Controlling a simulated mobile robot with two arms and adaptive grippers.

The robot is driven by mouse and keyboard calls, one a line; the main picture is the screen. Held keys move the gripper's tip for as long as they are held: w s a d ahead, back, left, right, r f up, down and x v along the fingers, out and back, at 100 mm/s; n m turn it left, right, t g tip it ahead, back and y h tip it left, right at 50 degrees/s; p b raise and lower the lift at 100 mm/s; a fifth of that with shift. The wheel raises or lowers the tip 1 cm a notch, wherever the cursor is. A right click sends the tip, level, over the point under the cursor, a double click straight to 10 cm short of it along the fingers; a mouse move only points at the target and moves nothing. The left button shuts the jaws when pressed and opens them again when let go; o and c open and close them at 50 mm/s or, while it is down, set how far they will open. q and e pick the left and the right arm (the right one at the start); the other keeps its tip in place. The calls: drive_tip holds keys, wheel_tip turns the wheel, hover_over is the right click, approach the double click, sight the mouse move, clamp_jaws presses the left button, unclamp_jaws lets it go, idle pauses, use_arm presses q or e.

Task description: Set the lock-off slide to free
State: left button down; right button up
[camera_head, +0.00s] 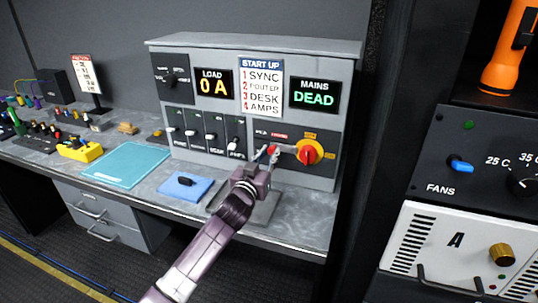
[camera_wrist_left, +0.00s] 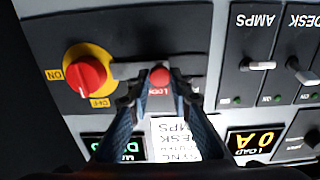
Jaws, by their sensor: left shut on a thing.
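The lock-off slide is a grey bar with a round red knob (camera_wrist_left: 160,75). It lies in a dark slot on the grey cabinet's lower right panel. The bar (camera_wrist_left: 125,70) reaches from the knob to the edge of the yellow plate of the red rotary switch (camera_wrist_left: 86,72), whose white mark points towards OFF. A red label, partly hidden, sits beside the knob. My left gripper (camera_head: 269,153) is at the panel; in the left wrist view its two fingers (camera_wrist_left: 160,88) are shut on the red knob, one on each side. My right gripper is not in view.
The cabinet has a MAINS display (camera_head: 315,94) reading DEAD, a LOAD display (camera_head: 213,83) reading 0 A and several slide switches left of my gripper. A blue pad (camera_head: 200,188) and a teal mat (camera_head: 115,165) lie on the desk. A rack (camera_head: 450,240) stands at right.

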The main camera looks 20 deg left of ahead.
use_arm(q)
drive_tip(key=a+p, duration=0.1)
drive_tip(key=a, duration=0.4)
drive_tip(key=shift+w, duration=0.1)
drive_tip(key=c, duration=2)
unclamp_jaws()
drive_tip(key=shift+o, duration=1.3)
drive_tip(key=shift+a, duration=0.15)
drive_tip(key=s, duration=1.2)
drive_tip(key=shift+a, duration=0.15)
